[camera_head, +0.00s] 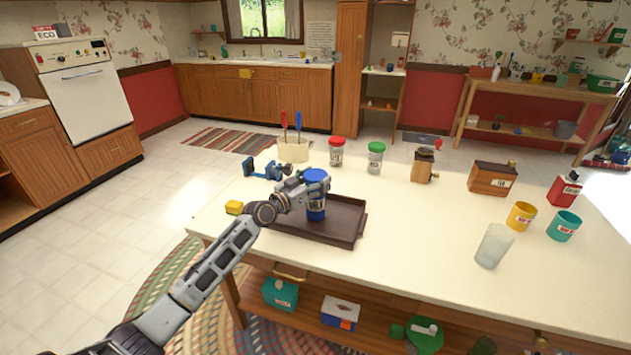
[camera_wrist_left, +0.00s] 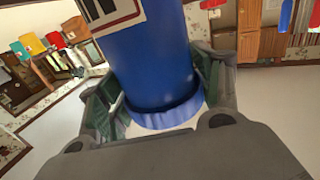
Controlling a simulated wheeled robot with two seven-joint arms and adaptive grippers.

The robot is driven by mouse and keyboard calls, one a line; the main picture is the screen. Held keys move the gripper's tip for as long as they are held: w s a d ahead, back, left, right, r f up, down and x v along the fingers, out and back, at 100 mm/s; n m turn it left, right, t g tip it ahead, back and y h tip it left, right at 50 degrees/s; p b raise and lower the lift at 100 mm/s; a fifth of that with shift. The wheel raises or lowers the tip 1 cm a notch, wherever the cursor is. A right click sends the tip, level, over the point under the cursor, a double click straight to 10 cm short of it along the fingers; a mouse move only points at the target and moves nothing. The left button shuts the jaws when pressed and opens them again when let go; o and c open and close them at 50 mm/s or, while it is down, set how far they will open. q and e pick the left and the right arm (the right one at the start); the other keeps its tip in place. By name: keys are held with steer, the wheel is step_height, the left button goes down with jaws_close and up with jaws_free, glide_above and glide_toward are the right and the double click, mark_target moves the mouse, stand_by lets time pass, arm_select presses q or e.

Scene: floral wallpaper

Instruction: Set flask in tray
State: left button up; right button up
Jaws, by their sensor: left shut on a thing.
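The blue flask (camera_head: 316,211) is upright over the brown tray (camera_head: 349,231), towards its left half. I cannot tell whether its base touches the tray floor. My left gripper (camera_head: 316,185) is shut on the flask's upper part, reaching in from the left. In the left wrist view, the blue flask (camera_wrist_left: 155,60) fills the space between the two fingers of the gripper (camera_wrist_left: 158,95), with part of a red and white label at the top. The tray does not show clearly there. My right gripper is in neither view.
The tray lies on a white-topped table (camera_head: 420,235). A yellow block (camera_head: 234,208) and a blue clamp-like tool (camera_head: 264,170) are left of it. Red-lidded (camera_head: 337,152) and green-lidded (camera_head: 375,157) jars stand behind. A clear glass (camera_head: 493,246) stands right; the tabletop between is clear.

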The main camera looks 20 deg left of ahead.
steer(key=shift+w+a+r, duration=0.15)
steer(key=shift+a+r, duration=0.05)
arm_select(q)
steer(key=o, duration=1.8)
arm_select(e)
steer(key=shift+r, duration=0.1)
